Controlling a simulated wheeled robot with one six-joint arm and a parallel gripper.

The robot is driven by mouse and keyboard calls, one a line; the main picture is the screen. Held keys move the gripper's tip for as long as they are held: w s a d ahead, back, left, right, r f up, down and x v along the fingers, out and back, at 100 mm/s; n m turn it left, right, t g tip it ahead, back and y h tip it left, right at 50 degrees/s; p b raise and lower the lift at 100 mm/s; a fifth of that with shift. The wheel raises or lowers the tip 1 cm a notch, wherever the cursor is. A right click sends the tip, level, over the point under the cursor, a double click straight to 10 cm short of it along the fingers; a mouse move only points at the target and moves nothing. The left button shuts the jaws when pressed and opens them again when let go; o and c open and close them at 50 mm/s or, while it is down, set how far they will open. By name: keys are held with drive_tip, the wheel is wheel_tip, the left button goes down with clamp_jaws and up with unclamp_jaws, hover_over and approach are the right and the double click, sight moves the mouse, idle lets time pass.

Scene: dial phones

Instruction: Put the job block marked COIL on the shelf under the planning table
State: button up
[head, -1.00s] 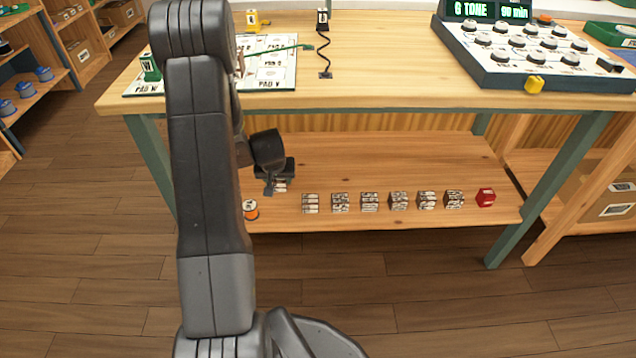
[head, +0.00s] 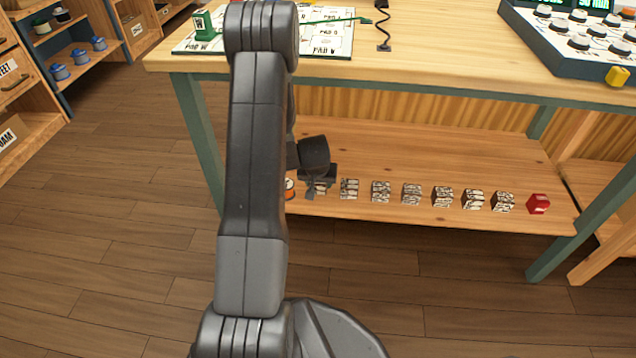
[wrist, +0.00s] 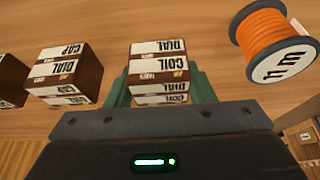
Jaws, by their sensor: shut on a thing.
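The block marked COIL (wrist: 158,68), brown with white labels reading DIAL and COIL, is between the green fingers of my gripper (wrist: 160,88) in the wrist view. My gripper is shut on it. In the head view my gripper (head: 318,177) is at the left end of the block row on the shelf (head: 420,150) under the planning table (head: 430,75). The held block (head: 318,189) shows just below it, in line with the row. I cannot tell whether its underside touches the shelf.
An orange spool (wrist: 270,42) stands close beside the held block, and a DIAL CAP block (wrist: 66,75) is on the other side. Several more blocks (head: 442,196) and a red block (head: 538,204) continue the row. A green table leg (head: 195,135) is at left.

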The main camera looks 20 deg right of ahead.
drive_tip(key=shift+f, duration=0.2)
drive_tip(key=o, duration=1)
drive_tip(key=p+v, duration=0.5)
drive_tip(key=v, duration=0.7)
drive_tip(key=shift+r, duration=0.2)
